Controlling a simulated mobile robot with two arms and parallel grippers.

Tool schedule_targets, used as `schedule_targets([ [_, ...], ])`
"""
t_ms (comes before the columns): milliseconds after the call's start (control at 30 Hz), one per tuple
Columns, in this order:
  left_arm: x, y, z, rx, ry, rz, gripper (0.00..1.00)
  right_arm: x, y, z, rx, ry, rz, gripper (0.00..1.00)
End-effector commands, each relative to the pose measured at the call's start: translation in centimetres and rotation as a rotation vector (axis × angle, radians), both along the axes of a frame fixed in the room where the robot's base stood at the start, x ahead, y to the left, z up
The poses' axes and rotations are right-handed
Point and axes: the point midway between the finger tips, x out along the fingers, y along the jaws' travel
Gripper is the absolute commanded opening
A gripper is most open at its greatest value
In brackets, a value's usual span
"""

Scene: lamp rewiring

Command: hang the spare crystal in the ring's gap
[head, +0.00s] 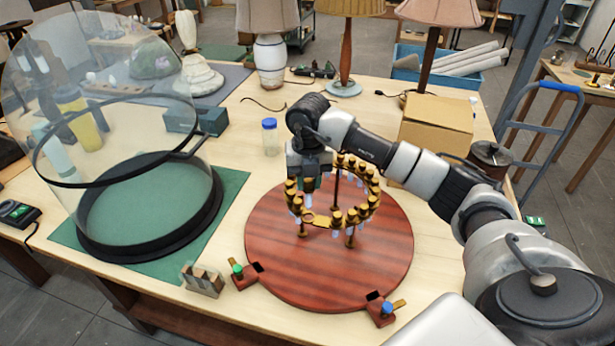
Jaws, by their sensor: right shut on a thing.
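The brass ring (368,213) stands on short posts above a round reddish wooden turntable (385,255). Several brass caps sit around it, with pale clear crystals hanging below. My right gripper (308,186) points down at the ring's far left side, close to the caps. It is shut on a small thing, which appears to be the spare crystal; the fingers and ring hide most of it. I cannot tell whether it touches the ring. The gap is not clearly visible from here. My left gripper is not in view.
A cardboard box (437,128) is behind my right arm.

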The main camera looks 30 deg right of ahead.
Motion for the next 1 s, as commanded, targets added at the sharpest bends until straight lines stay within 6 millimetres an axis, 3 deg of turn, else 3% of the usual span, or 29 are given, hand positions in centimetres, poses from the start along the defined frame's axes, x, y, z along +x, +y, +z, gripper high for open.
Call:
schedule_targets([
  [1000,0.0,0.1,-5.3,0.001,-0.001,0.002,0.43,0.0,0.0,-7.9,0.0,0.0,0.003,0.04],
])
